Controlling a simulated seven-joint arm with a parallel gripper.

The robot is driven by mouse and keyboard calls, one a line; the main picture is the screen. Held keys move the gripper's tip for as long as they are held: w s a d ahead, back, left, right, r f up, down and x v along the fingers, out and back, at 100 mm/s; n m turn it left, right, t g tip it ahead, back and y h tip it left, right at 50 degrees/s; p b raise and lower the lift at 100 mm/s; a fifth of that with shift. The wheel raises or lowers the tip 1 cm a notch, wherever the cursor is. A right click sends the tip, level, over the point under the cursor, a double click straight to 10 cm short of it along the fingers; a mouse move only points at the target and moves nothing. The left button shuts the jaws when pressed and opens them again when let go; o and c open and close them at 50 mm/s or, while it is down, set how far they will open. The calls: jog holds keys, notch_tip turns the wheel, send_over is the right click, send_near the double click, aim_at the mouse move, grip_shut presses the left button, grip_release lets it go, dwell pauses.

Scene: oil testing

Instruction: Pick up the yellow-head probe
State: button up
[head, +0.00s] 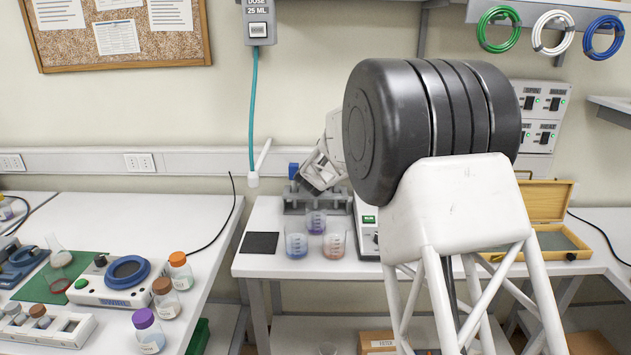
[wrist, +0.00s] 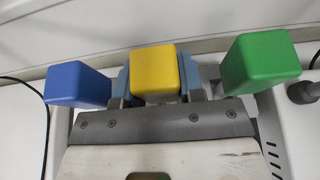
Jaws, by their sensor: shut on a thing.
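The yellow-head probe (wrist: 154,66) shows in the wrist view as a yellow block in the middle. My gripper (wrist: 157,82) has a blue-grey finger on each side of it and is shut on it. A blue-head probe (wrist: 78,84) is to its left and a green-head probe (wrist: 260,62) to its right, both outside the fingers. In the head view my arm's white wrist hides the yellow and green heads; the blue head (head: 293,170) shows above a grey rack (head: 298,204). Whether the yellow probe is still seated in the rack is hidden.
Three beakers, two bluish or purple (head: 297,244) (head: 316,222) and one pinkish (head: 335,245), stand in front of the rack. A black pad (head: 259,243) lies to the left. A white device (head: 367,225) and an open wooden box (head: 548,200) are to the right.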

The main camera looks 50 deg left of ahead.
jog(key=shift+r, duration=0.1)
jog(key=shift+r, duration=5.9)
jog(key=s+d, duration=1.2)
jog(key=shift+s+d, duration=0.35)
jog(key=shift+w, duration=0.15)
